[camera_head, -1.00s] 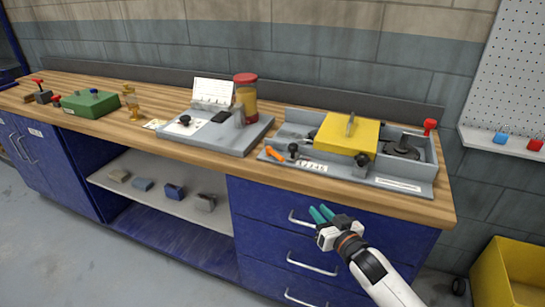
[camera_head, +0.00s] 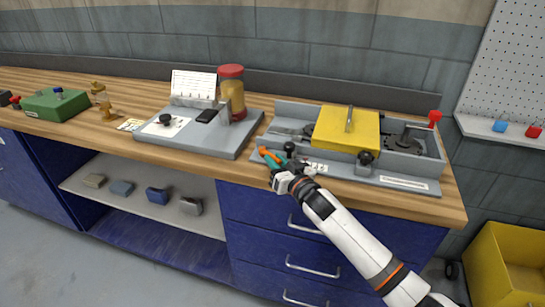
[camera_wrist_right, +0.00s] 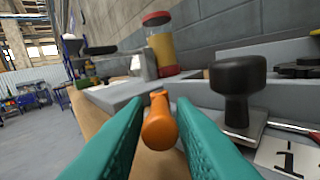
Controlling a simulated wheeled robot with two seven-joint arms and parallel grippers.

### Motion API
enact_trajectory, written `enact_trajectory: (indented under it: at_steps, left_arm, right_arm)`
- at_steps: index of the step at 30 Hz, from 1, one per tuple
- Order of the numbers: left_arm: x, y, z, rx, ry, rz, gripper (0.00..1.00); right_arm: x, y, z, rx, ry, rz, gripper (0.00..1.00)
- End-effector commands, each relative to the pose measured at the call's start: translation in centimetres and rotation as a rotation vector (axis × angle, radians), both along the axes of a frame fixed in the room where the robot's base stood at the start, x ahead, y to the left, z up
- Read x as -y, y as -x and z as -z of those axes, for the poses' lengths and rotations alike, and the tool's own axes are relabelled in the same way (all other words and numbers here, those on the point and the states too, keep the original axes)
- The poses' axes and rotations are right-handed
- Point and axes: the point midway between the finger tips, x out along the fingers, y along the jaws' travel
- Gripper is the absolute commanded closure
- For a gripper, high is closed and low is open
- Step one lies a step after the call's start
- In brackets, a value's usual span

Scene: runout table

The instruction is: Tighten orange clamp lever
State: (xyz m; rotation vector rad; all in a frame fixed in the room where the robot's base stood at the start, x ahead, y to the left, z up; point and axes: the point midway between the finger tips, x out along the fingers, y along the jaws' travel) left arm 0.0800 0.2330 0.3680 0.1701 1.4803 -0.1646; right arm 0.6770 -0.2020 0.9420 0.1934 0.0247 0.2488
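The orange clamp lever (camera_head: 268,158) sits at the front left corner of the grey fixture (camera_head: 400,183) on the bench. My right gripper (camera_head: 274,163) is at the lever, its teal fingers partly covering it in the head view. In the right wrist view the lever (camera_wrist_right: 159,124) stands between the two open fingers (camera_wrist_right: 158,135), with its rounded end toward the camera. A gap shows on each side of it near the fingertips. My left gripper is in no view.
A black knob (camera_wrist_right: 238,88) stands close to the right of the fingers in the wrist view. A yellow block (camera_head: 345,130) sits in the fixture. A grey plate (camera_head: 225,148) with a red-lidded jar (camera_head: 231,92) lies to the left.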

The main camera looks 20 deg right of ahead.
Motion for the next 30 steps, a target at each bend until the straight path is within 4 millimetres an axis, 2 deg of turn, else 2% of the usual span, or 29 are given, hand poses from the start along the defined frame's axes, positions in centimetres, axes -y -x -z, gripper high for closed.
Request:
enact_trajectory:
  at_steps: [1,4,15,19,20,30]
  left_arm:
    - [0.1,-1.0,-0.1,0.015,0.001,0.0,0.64]
    - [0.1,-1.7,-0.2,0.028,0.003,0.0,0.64]
    - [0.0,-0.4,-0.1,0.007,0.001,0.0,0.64]
    - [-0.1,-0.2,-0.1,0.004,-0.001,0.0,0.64]
    - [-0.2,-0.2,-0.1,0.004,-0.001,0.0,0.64]
    - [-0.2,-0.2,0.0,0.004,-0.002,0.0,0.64]
  right_arm:
    - [-0.1,-0.7,0.0,0.001,0.0,0.0,0.77]
    - [-0.4,-1.5,0.0,0.001,-0.001,0.0,0.77]
    - [-0.5,-2.0,0.0,0.0,0.0,0.0,0.77]
    - [-0.5,-1.9,0.0,0.0,0.0,0.0,0.98]
    - [-0.5,-1.9,0.0,0.0,0.0,0.0,1.0]
    - [-0.4,-2.1,0.0,0.001,0.0,0.006,1.0]
